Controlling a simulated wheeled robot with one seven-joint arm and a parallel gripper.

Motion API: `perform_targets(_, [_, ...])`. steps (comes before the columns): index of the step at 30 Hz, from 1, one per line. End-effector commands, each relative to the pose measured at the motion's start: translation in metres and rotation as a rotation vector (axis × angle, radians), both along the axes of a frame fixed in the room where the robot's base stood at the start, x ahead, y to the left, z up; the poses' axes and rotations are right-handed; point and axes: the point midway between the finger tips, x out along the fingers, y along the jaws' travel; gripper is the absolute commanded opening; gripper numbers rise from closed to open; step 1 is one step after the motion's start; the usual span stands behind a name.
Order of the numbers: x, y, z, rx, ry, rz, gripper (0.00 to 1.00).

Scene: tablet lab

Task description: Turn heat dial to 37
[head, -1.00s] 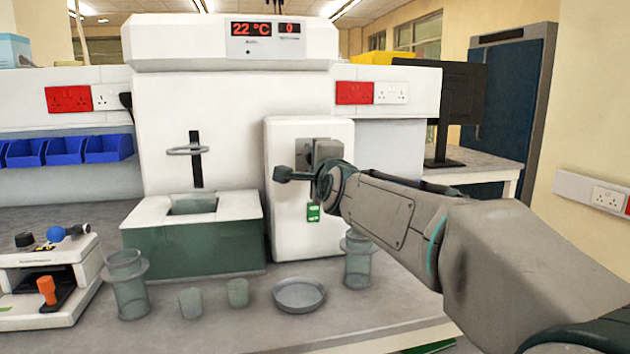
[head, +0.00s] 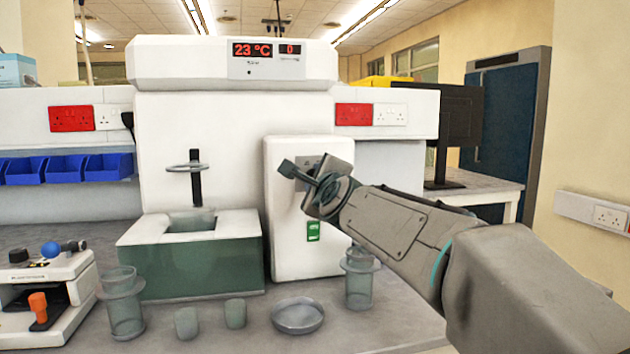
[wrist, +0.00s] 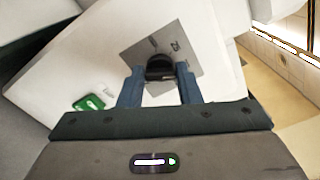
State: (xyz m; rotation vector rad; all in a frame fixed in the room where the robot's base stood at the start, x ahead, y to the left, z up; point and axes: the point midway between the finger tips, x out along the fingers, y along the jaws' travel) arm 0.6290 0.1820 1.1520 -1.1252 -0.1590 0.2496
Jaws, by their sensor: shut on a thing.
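The heat dial (wrist: 160,67) is a dark round knob on a grey plate (wrist: 152,52) on the front of the white control box (head: 285,225). In the wrist view my gripper (wrist: 160,82) has its two blue fingers on either side of the dial, shut on it. In the head view my gripper (head: 318,180) is at the box's upper front and tilted; it hides the dial there. The red display (head: 252,50) on top of the machine reads 23 °C, with 0 on the smaller display (head: 290,48) beside it.
A green switch (head: 313,231) is on the box below my gripper. A glass vessel (head: 359,279), a round dish (head: 298,316) and two small cups stand on the bench in front. A white device (head: 48,290) is at the left.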

Motion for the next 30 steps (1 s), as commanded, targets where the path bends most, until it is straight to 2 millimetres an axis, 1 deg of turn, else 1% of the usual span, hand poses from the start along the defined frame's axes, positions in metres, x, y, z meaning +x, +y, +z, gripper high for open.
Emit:
perform_targets(5, [0.0, 0.0, 0.0, -0.001, 0.001, 0.0, 0.08])
perform_targets(6, [0.0, 0.0, 0.0, -0.001, 0.001, 0.0, 0.39])
perform_targets(7, [0.0, 0.0, 0.0, -0.001, 0.001, 0.0, 0.47])
perform_targets(8, [0.0, 0.0, 0.0, -0.001, 0.001, 0.0, 0.53])
perform_targets(16, [0.0, 0.0, 0.0, -0.001, 0.0, -0.001, 0.53])
perform_targets(20, [-0.006, -0.002, 0.0, -0.001, -0.001, 0.0, 0.53])
perform_targets(23, [-0.017, -0.005, 0.0, 0.0, -0.002, -0.001, 0.53])
perform_targets(30, [-0.057, -0.017, 0.0, 0.0, -0.003, -0.001, 0.53])
